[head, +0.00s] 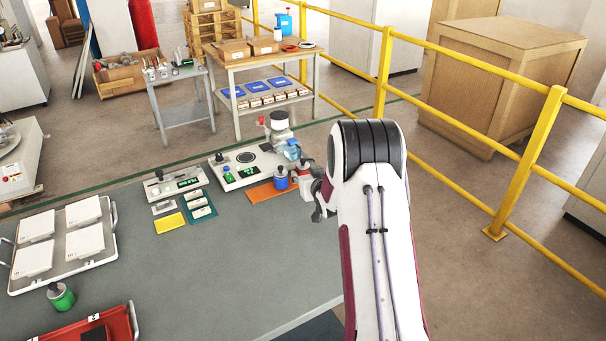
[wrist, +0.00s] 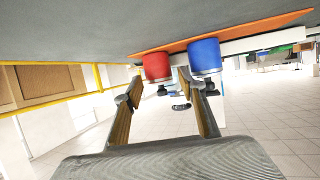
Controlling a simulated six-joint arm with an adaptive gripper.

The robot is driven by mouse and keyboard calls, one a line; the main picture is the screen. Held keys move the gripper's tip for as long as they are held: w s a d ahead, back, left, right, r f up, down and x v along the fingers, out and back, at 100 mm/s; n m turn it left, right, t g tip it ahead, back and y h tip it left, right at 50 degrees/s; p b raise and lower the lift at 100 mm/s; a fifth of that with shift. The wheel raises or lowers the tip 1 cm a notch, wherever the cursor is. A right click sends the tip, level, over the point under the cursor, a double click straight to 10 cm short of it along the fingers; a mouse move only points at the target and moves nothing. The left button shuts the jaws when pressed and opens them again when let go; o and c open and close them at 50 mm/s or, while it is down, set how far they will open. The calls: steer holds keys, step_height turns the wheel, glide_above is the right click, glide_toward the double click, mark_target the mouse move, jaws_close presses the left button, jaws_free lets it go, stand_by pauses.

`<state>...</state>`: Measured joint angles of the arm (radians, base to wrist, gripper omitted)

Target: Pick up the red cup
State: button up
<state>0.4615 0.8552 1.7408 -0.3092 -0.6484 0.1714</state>
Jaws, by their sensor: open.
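In the wrist view, which shows the scene upside down, the red cup (wrist: 157,67) stands on an orange mat (wrist: 235,35) and has a dark piece at its top. The blue cup (wrist: 205,57) stands close beside it, to the right. My gripper (wrist: 161,78) is open, with the red cup in line with the gap between its fingertips. The right fingertip overlaps the space by the blue cup. I cannot tell whether either finger touches a cup.
A white instrument (head: 240,172) stands behind the mat on the grey table (head: 210,250). A tray of white tiles (head: 108,258), a green container (head: 61,297) and a red bin (head: 75,335) are at left. The table's middle is clear. A yellow railing (head: 540,130) runs at right.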

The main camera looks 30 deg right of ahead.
mark_target(305, 171)
steer(key=shift+w, duration=0.1)
steer(key=shift+d+x, duration=0.2)
steer(key=shift+x, duration=2.3)
steer(key=c, duration=1)
